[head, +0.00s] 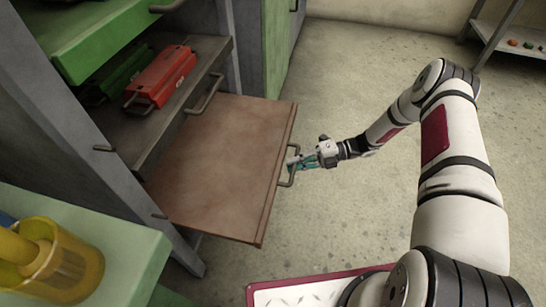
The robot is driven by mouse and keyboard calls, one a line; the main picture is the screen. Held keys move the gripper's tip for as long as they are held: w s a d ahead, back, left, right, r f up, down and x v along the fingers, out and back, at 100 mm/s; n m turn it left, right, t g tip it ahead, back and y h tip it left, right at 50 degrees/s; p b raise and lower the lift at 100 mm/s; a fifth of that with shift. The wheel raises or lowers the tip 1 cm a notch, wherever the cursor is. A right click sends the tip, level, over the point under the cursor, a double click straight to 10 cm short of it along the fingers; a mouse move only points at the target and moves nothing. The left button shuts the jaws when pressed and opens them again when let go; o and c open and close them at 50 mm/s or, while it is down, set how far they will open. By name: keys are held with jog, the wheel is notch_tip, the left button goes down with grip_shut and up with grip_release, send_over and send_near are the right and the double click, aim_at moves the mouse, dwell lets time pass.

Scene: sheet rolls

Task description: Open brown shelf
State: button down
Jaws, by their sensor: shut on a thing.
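The brown shelf (215,165) is a flat pull-out board in the grey rack, and it sticks far out into the room. A bar handle (291,166) is on its front edge. My gripper (298,163) comes from the right and is shut on this handle. The fingertips are small in the head view, and part of the handle is hidden by them.
Above the brown shelf, a grey shelf (160,140) holds a red case (162,76) and a green case. A green shelf (105,35) is higher up. A green table (120,245) with a yellow cup (75,275) stands at lower left. The floor right of the shelf is clear.

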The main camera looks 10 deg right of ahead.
jog(key=shift+s+d, duration=0.25)
jog(key=shift+d, duration=0.55)
jog(key=shift+s+d, duration=0.2)
jog(key=shift+d, duration=0.6)
jog(key=c, duration=1.7)
grip_release()
jog(key=shift+o, duration=0.2)
jog(key=d+r, duration=0.2)
jog(key=d, duration=0.9)
jog(key=shift+w+d, duration=0.25)
jog(key=shift+d, duration=0.1)
jog(key=shift+r, duration=0.1)
